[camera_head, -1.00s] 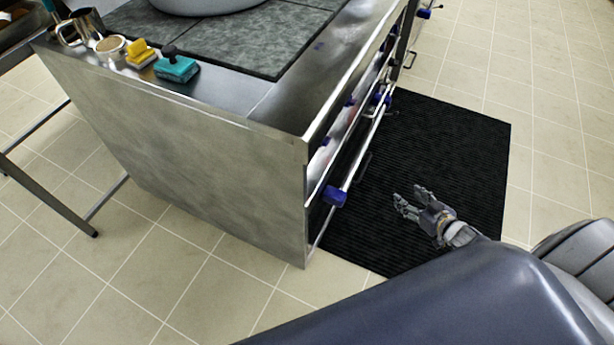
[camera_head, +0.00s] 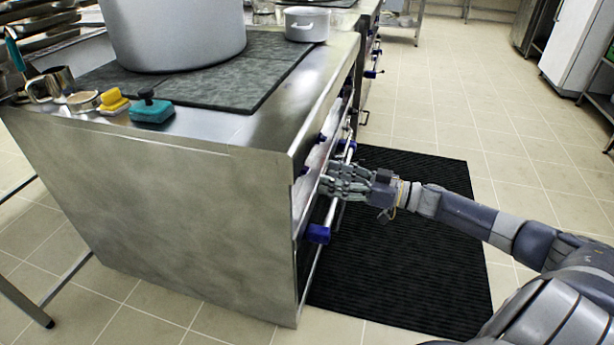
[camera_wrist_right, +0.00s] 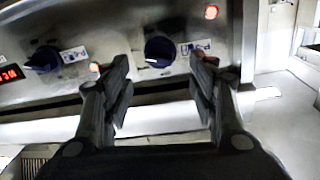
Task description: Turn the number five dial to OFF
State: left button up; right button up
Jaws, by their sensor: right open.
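In the right wrist view, two dark blue dials sit on the steel stove panel: one at the left (camera_wrist_right: 43,58) and one near the middle (camera_wrist_right: 160,52). Small labels are beside them, but their numbers are too blurred to read surely. My right gripper (camera_wrist_right: 157,70) is open and empty, with the middle dial seen between its fingertips. I cannot tell whether it touches that dial. In the head view my right gripper (camera_head: 330,182) is close to the stove's front panel and hides part of it. My left gripper is not in view.
A blue-ended rail (camera_head: 318,233) runs along the stove front below the dials. A large pot (camera_head: 175,35) and a small pot (camera_head: 306,24) stand on top. Sponges (camera_head: 151,110) and a metal mug (camera_head: 50,84) are at the near edge. A black mat (camera_head: 420,240) covers the floor.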

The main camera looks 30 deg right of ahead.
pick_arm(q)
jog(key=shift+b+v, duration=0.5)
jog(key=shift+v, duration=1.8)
pick_arm(e)
jog(key=shift+x, duration=3.55)
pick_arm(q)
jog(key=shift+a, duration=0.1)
pick_arm(e)
jog(key=c, duration=1.1)
